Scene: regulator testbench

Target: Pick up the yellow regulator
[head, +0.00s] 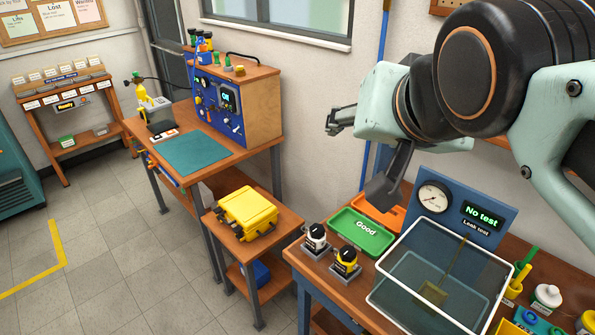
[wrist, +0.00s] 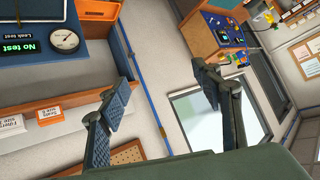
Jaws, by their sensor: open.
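The yellow regulator (head: 346,262), with a black top, sits upright in a grey stand near the left end of the front bench in the head view. A similar white regulator (head: 315,238) stands in its own grey holder just behind and left of it. My gripper (head: 358,158) is open and empty, high above the bench and apart from both regulators. In the wrist view my gripper (wrist: 163,80) shows its two fingers spread with nothing between them. Neither small regulator can be made out in the wrist view.
A green "Good" tray (head: 362,233) and an orange tray (head: 392,208) lie behind the regulators. A clear tank (head: 440,278) stands close right, before the leak test panel (head: 462,212). A yellow case (head: 247,210) sits on the small table leftward.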

